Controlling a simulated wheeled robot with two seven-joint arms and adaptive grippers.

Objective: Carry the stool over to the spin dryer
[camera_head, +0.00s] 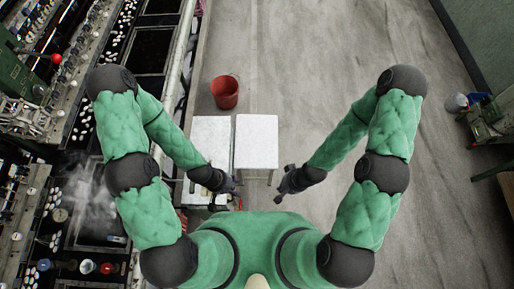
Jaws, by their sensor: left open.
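A stool with a white rectangular top (257,140) stands on the floor just ahead of me, with part of its legs showing below the near edge. My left gripper (234,189) is open near the stool's near left corner, with nothing seen between its fingers. My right gripper (279,192) is just right of the stool's near right corner, apart from the top; its fingers are too small to read. I cannot make out a spin dryer for certain.
Another white top (210,133) stands close against the stool's left side. A red bucket (225,92) is on the floor beyond. Reeling basins with white cocoons (85,110) line the left. A green object (490,120) stands at the right edge. The floor ahead and right is clear.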

